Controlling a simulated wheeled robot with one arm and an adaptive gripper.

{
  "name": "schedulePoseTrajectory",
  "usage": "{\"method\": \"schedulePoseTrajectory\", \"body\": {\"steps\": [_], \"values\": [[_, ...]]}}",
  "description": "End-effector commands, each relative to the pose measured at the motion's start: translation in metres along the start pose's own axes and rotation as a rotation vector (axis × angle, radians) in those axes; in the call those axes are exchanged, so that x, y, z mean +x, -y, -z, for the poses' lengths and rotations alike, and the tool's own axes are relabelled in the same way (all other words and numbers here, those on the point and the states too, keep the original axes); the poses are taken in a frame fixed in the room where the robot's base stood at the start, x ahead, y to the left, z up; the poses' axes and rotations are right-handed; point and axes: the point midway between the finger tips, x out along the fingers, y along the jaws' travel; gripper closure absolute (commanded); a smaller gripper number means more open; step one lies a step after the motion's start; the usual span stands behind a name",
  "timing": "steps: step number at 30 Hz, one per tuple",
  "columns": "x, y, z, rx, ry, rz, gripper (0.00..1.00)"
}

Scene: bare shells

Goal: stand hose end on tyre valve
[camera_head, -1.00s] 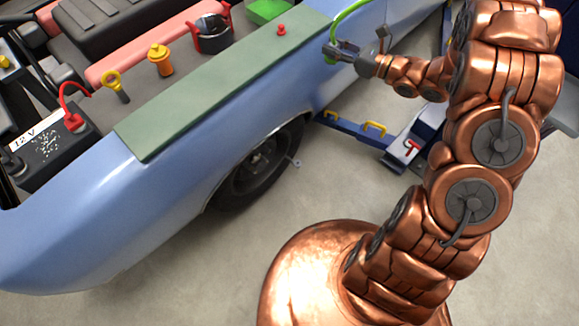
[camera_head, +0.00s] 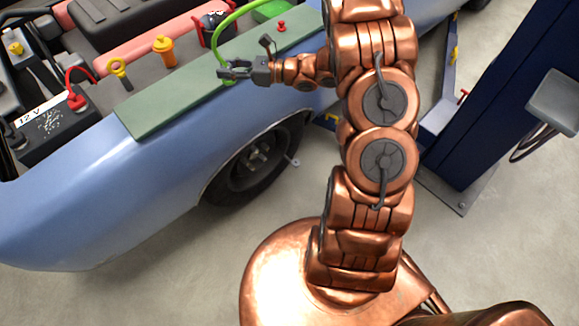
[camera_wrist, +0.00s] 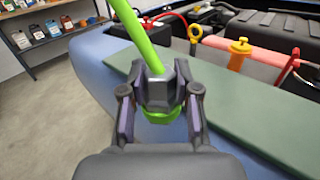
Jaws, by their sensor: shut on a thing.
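My gripper (camera_head: 226,71) is shut on the green hose (camera_head: 224,32) and holds it above the green fender mat, with the hose arching up and back. In the wrist view the hose (camera_wrist: 139,38) rises from a dark collar between my fingers, and its green lower end (camera_wrist: 160,117) shows just below them. The tyre (camera_head: 250,165) sits in the wheel arch, below and to the right of my gripper. A small grey piece (camera_head: 294,161) sticks out at the tyre's right side and may be the valve; it is too small to tell.
The green mat (camera_head: 165,103) lies on the blue car's fender (camera_head: 110,205). The open engine bay holds a battery (camera_head: 50,125), a yellow-ringed dipstick (camera_head: 118,70) and an orange cap (camera_head: 163,48). A dark blue lift post (camera_head: 510,100) stands at right.

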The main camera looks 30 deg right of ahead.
Motion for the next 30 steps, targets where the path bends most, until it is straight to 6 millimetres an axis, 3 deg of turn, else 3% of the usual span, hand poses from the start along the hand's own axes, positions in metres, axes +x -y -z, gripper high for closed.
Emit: {"method": "schedulePoseTrajectory", "body": {"steps": [1, 3, 30], "values": [[-0.006, 0.004, 0.028, 0.002, -0.001, 0.006, 1.0], [-0.013, 0.009, 0.049, 0.002, -0.003, 0.011, 1.0], [-0.105, 0.05, 0.309, 0.003, -0.018, 0.069, 1.0]]}}
